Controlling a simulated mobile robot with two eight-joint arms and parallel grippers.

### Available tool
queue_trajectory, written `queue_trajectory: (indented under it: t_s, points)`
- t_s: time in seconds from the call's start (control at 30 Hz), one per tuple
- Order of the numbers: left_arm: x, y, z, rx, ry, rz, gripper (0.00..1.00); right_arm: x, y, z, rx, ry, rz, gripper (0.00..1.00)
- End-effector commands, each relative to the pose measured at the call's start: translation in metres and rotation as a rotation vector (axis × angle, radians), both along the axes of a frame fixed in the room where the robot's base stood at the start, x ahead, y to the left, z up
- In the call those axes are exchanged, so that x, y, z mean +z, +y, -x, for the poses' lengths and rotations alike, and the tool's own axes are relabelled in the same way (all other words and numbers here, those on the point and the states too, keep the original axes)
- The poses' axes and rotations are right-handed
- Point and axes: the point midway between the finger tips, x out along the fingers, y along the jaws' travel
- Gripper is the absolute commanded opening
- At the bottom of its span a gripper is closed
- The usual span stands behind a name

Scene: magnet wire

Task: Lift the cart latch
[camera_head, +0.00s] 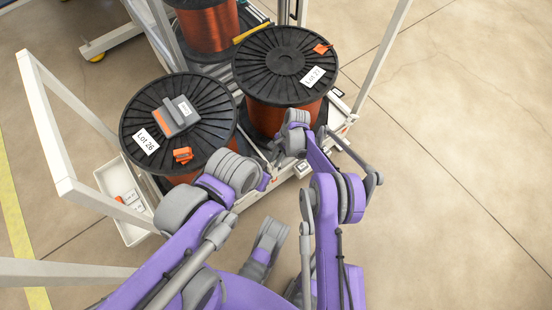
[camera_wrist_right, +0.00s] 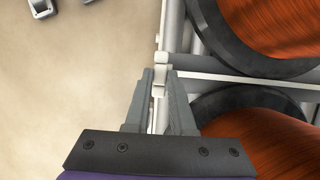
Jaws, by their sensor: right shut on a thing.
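My right gripper (camera_wrist_right: 160,82) shows in the right wrist view with both fingers closed on a small white piece, which looks like the cart latch (camera_wrist_right: 160,62). The latch sits on the cart's pale rail, and the fingertips press it from both sides. In the head view my right arm reaches the front of the cart (camera_head: 340,122), beside the right-hand spool; the arm hides the fingertips and latch there. My left arm is bent over the front of the left spool, and I cannot make out its fingers.
The cart carries black-flanged copper wire spools: Lot 26 (camera_head: 158,104) and Lot 27 (camera_head: 272,50). A grey device (camera_head: 175,116) and an orange clip (camera_head: 183,155) lie on Lot 26. A white frame (camera_head: 54,130) and tray (camera_head: 112,182) stand at the left. Floor at the right is clear.

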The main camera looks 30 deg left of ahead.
Motion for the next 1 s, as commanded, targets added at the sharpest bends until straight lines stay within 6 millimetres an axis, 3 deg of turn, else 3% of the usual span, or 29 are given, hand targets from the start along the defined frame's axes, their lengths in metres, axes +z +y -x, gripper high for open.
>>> queue_trajectory:
  t_s: [0.67,0.9,1.0]
  points:
    - [0.000,0.000,0.000,0.000,0.000,0.000,0.00,0.002,0.000,0.000,0.000,0.000,-0.001,0.00]
    - [0.009,0.000,0.001,0.000,-0.002,0.000,0.00,0.032,0.000,-0.001,0.000,-0.001,0.000,0.00]
    - [0.009,0.000,0.001,0.000,-0.002,0.000,0.00,0.036,0.000,-0.001,-0.001,0.000,-0.001,0.00]
